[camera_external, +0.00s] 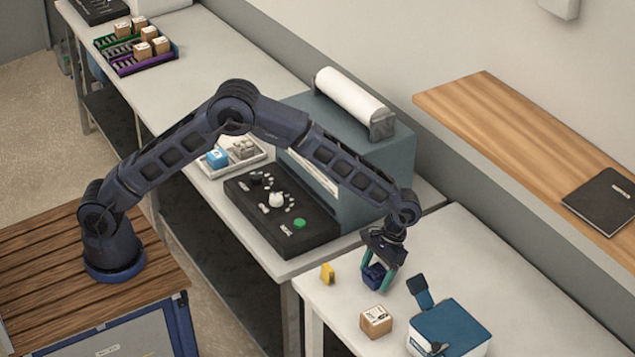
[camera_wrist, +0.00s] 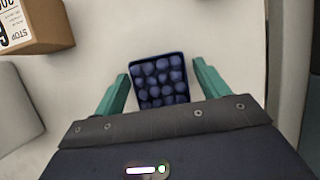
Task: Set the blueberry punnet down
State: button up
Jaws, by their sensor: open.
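The blueberry punnet (camera_wrist: 158,82) is a small dark blue square tray filled with round berries. In the external view the punnet (camera_external: 375,275) is at the white table's left part, between the teal fingers. My gripper (camera_external: 379,277) points down over it. In the wrist view my gripper (camera_wrist: 160,88) is open, with one finger on each side of the punnet and a visible gap to each. The punnet looks upright; its underside is hidden, and I cannot tell for sure that it rests on the table.
A cardboard box (camera_external: 376,321) stands just in front of the punnet on the white table (camera_external: 500,260). A yellow object (camera_external: 327,273) is to the left. A blue-and-white box (camera_external: 449,330) is to the right. A black control panel (camera_external: 283,214) lies on the neighbouring bench.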

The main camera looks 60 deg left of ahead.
jog(key=v, duration=1)
jog(key=a+r+t, duration=0.1)
jog(key=a+r, duration=0.7)
jog(key=r, duration=0.1)
jog(key=s+a+r+t, duration=0.1)
jog(key=s+a+r, duration=0.2)
jog(key=a+r, duration=0.35)
jog(key=s+a+r+t+h, duration=0.1)
jog(key=s+a+r, duration=0.2)
jog(key=a, duration=0.6)
jog(key=s+a+r+t, duration=0.1)
jog(key=s+a+r, duration=0.25)
jog(key=a, duration=0.45)
jog(key=s+a+r+t, duration=0.3)
jog(key=s+a, duration=1.1)
jog(key=s+a+f+t, duration=0.1)
jog(key=s+a+f, duration=0.2)
jog(key=s, duration=0.3)
jog(key=s+a+f+t+y, duration=0.1)
jog(key=s+a+f, duration=0.1)
jog(key=s+a, duration=0.2)
jog(key=s, duration=0.3)
jog(key=shift+s+a+f, duration=0.3)
jog(key=shift+f, duration=0.1)
